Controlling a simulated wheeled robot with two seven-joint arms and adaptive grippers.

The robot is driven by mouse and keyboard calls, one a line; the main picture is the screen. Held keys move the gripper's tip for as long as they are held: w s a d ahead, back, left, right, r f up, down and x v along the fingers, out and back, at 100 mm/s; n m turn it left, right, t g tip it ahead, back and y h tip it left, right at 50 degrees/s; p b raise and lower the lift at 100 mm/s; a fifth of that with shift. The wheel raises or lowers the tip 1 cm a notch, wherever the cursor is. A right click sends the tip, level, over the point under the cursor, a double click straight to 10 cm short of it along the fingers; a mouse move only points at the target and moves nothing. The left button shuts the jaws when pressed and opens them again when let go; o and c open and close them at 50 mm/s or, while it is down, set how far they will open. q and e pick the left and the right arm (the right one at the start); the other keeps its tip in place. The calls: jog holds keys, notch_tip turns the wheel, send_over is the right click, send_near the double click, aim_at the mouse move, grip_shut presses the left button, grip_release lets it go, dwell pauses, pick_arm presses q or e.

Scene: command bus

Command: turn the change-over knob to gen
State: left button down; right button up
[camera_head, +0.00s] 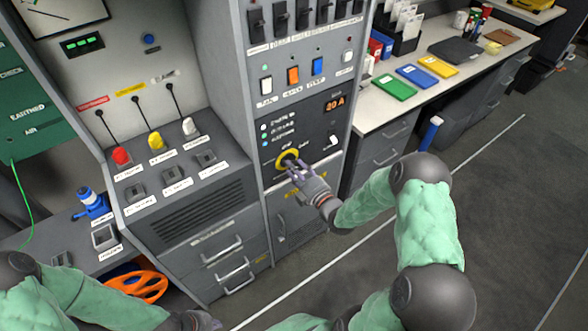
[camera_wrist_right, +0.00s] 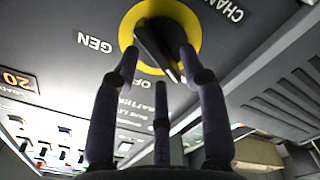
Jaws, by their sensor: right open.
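The change-over knob (camera_wrist_right: 152,42) is a black bar handle on a yellow ring (camera_wrist_right: 190,18), on the dark front panel. In the head view its yellow ring (camera_head: 285,160) shows below the 20 A display. In the right wrist view the label GEN (camera_wrist_right: 95,42) is left of the ring and OFF, partly hidden, is below it. The bar slants down and right, its lower end near a fingertip. My right gripper (camera_head: 294,170) is open at the knob, fingers spread around the bar; contact is unclear. My left gripper (camera_head: 200,321) is at the bottom edge, mostly cut off.
The 20 A display (camera_head: 335,102) and a row of switches (camera_head: 293,75) are above the knob. A console (camera_head: 170,170) with red, yellow and white plugs is to the left. A desk (camera_head: 420,60) with folders stands at the right. The floor (camera_head: 510,200) at right is clear.

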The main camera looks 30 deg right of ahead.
jog(key=shift+w, duration=0.5)
grip_shut()
jog(key=shift+m, duration=0.4)
jog(key=m, duration=1.5)
jog(key=d+m, duration=0.1)
jog(key=m, duration=0.7)
jog(key=shift+f, duration=0.4)
jog(key=shift+m, duration=0.3)
